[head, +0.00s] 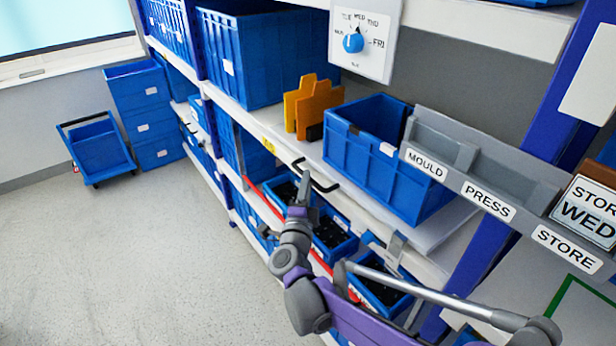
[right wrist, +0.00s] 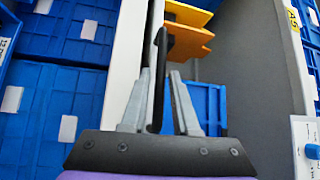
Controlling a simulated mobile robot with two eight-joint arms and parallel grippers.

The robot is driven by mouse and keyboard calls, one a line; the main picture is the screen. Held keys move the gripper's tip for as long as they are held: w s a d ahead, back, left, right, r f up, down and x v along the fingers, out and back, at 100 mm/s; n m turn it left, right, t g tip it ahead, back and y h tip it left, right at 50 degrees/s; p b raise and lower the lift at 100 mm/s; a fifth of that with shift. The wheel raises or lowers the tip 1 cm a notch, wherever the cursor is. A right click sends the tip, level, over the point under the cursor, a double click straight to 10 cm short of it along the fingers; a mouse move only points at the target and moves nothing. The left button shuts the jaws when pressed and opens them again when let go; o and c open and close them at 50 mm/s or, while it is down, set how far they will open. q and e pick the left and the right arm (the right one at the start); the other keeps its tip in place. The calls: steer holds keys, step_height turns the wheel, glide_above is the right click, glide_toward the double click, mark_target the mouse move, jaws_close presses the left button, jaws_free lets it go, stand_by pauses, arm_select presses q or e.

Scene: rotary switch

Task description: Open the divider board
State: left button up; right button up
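A black bar handle (head: 322,187) stands out from the front edge of a white shelf board (head: 365,205) in the head view. I cannot tell for sure which part is the divider board. My right gripper (head: 303,188) is at the left end of this handle, coming up from below. In the right wrist view the black handle (right wrist: 160,75) runs between the two grey fingers of my right gripper (right wrist: 160,75). The fingers are apart, with small gaps beside the handle. My left gripper is not in view.
An orange block (head: 312,105) and an open blue bin (head: 375,155) stand on the shelf behind the handle. A dial (head: 353,42) hangs above. Grey trays (head: 480,170) are at right. Bins with dark parts (head: 335,235) sit below.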

steer(key=shift+w+d+r, duration=0.1)
steer(key=shift+w, duration=0.5)
steer(key=shift+w+d+r, duration=0.1)
steer(key=shift+w, duration=0.45)
jaws_close()
stand_by(0.6)
